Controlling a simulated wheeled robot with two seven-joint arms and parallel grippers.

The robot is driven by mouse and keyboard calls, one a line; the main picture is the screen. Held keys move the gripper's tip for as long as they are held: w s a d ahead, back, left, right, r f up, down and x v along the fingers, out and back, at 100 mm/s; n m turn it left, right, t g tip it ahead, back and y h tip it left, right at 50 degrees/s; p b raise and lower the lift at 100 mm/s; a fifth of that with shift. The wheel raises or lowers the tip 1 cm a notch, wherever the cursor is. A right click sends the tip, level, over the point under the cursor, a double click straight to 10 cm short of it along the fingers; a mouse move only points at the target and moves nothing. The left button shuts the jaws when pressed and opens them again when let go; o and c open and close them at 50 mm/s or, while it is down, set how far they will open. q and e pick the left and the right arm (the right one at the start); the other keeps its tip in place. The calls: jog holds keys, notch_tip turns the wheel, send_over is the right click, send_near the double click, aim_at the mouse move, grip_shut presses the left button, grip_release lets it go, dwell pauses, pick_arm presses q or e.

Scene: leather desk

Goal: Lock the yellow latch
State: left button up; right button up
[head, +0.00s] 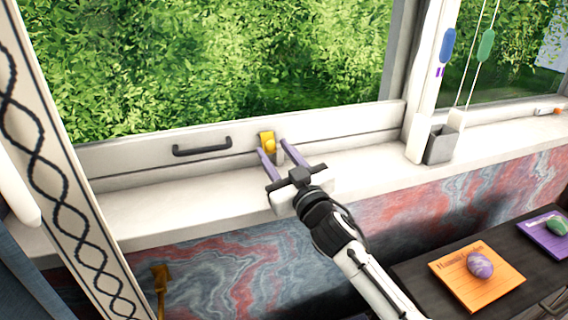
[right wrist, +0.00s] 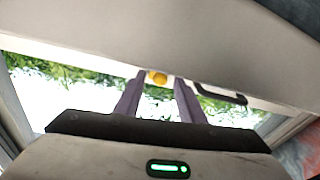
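The yellow latch (head: 267,142) sits on the lower rail of the window frame, right of a dark handle. It also shows in the right wrist view (right wrist: 157,77), between and beyond the fingertips. My right gripper (head: 274,157) is open, its two purple fingers pointing at the latch from below and in front. One finger lies left of the latch and one right of it in the picture. I cannot tell whether either finger touches it. My left gripper is not in view.
The dark window handle (head: 202,150) is left of the latch. A white sill (head: 170,203) runs under the window. A grey box (head: 440,146) is on the sill at the right. Below right, a dark desk holds an orange board (head: 450,270) with an egg-shaped stone (head: 480,265).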

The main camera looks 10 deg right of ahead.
jog(key=v, duration=0.9)
jog(key=shift+s+d, duration=0.1)
jog(key=shift+s, duration=0.2)
